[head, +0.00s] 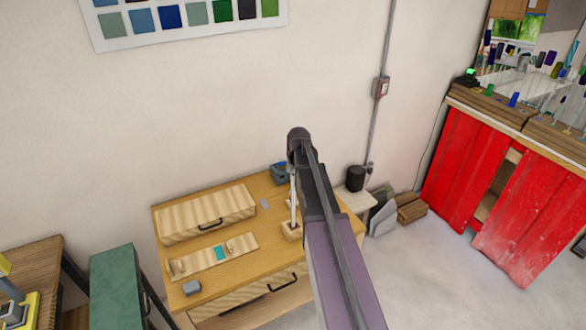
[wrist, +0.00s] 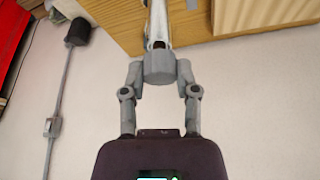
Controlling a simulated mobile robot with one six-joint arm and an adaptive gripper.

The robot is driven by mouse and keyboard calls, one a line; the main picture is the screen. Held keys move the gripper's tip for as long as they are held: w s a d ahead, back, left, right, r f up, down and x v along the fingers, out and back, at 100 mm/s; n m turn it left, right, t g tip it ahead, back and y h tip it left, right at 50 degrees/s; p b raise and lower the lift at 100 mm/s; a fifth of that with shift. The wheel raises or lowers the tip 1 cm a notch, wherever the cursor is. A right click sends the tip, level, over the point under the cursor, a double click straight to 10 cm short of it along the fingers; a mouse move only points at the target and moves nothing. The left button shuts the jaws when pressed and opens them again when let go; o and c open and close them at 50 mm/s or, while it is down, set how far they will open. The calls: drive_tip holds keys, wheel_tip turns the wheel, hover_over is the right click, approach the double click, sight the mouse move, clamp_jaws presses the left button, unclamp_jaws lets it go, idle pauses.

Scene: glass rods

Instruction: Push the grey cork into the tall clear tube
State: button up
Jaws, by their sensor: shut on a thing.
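In the wrist view, my gripper (wrist: 158,72) is shut on the grey cork (wrist: 158,66), a wide plain cylinder held between the two fingers. The tall clear tube (wrist: 157,22) lies directly beyond the cork and in line with it. I cannot tell whether the cork touches the tube's mouth or sits partly in it. In the head view, the tube (head: 293,205) stands upright in a small wooden block (head: 291,231) on the desk. Its top is at my arm, which hides the cork and the fingers there.
The wooden desk (head: 245,265) carries a drawer box (head: 190,219), a pale board with a teal piece (head: 219,253), a blue-grey box (head: 280,173) and a small grey block (head: 191,287). The wall is close behind. A black cylinder (head: 355,178) stands right of the desk.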

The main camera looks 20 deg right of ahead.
drive_tip(key=shift+f+b, duration=0.65)
idle(0.7)
drive_tip(key=o, duration=0.5)
idle(0.4)
drive_tip(key=shift+s+a+f, duration=0.15)
drive_tip(key=shift+s+a, duration=0.05)
drive_tip(key=shift+s, duration=0.2)
drive_tip(key=s+a+f+n+g+b, duration=0.1)
drive_tip(key=s+a+f+g+b, duration=0.1)
drive_tip(key=s+a+f+b, duration=0.6)
drive_tip(key=s+a+f+n+g+y+b, duration=0.1)
drive_tip(key=s+a+f+g+b, duration=0.1)
drive_tip(key=s+a+f+b, duration=0.7)
drive_tip(key=s+a+f, duration=0.1)
drive_tip(key=s+a, duration=0.5)
drive_tip(key=s, duration=0.2)
drive_tip(key=shift+f+n, duration=0.15)
drive_tip(key=shift+n, duration=0.15)
